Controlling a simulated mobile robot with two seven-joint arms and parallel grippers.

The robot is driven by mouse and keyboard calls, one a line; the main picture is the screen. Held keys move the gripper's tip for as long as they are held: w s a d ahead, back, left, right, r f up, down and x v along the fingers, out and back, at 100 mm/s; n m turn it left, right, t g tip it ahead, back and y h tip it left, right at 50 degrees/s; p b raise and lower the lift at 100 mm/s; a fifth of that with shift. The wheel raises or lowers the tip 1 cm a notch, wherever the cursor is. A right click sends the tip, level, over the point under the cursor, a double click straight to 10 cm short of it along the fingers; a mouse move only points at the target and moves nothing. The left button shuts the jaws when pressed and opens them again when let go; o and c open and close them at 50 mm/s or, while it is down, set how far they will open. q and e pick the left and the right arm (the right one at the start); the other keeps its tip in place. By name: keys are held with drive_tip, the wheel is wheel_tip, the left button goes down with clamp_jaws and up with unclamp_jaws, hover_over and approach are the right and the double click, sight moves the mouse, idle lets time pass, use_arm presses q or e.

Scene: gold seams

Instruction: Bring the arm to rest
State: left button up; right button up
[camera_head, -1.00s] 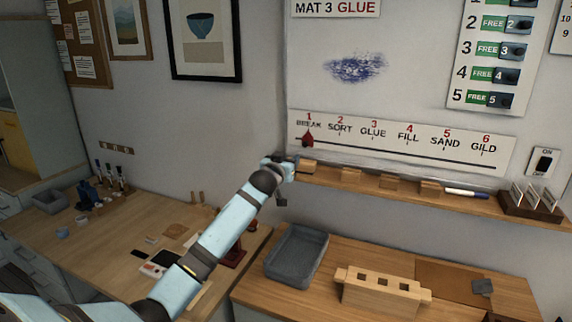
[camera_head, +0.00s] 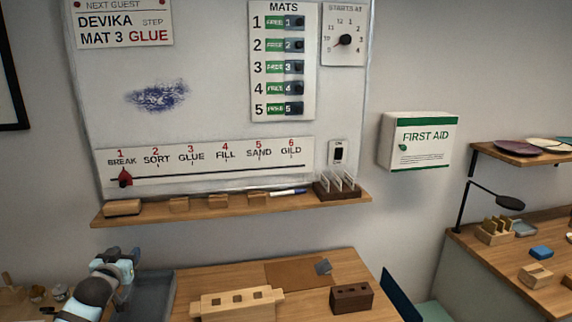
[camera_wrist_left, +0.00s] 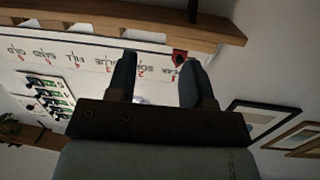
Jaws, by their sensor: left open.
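My left arm comes in at the lower left of the head view, with the left gripper (camera_head: 122,256) end just below the left end of the wooden ledge. Its jaws are too small to make out there. In the left wrist view the two dark fingers of the left gripper (camera_wrist_left: 157,82) stand apart with nothing held between them. Past them the wall board shows upside down. The red pointer (camera_head: 124,177) sits at step 1, BREAK, on the board's step strip (camera_head: 210,165). It also shows in the wrist view (camera_wrist_left: 180,57) near a fingertip. My right gripper is in no view.
The ledge (camera_head: 230,212) holds several wooden blocks, a marker pen (camera_head: 288,192) and a dark card holder (camera_head: 338,189). Below are a grey tray (camera_head: 153,290), partly behind my arm, a slotted wooden block (camera_head: 238,302) and a dark block (camera_head: 351,298). A first aid box (camera_head: 418,142) hangs right.

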use_arm(q)
drive_tip(key=s+d+f+m+g+h, duration=0.1)
drive_tip(key=s+d+f+m+h, duration=0.1)
drive_tip(key=s+d+f, duration=0.7)
drive_tip(key=s+d+f+g+h, duration=0.1)
drive_tip(key=s+d+f, duration=0.4)
drive_tip(key=s, duration=0.5)
drive_tip(key=s+d+f+m+g+h+p, duration=0.1)
drive_tip(key=s+d+f, duration=0.4)
drive_tip(key=s, duration=0.5)
drive_tip(key=s+d+f+g+h, duration=0.1)
drive_tip(key=s+d+f, duration=0.4)
drive_tip(key=s, duration=0.5)
drive_tip(key=shift+s+d+f+m+g+h+p, duration=0.15)
drive_tip(key=shift+s+d+m+g+h+p, duration=0.25)
drive_tip(key=shift+g, duration=0.3)
drive_tip(key=shift+w, duration=0.2)
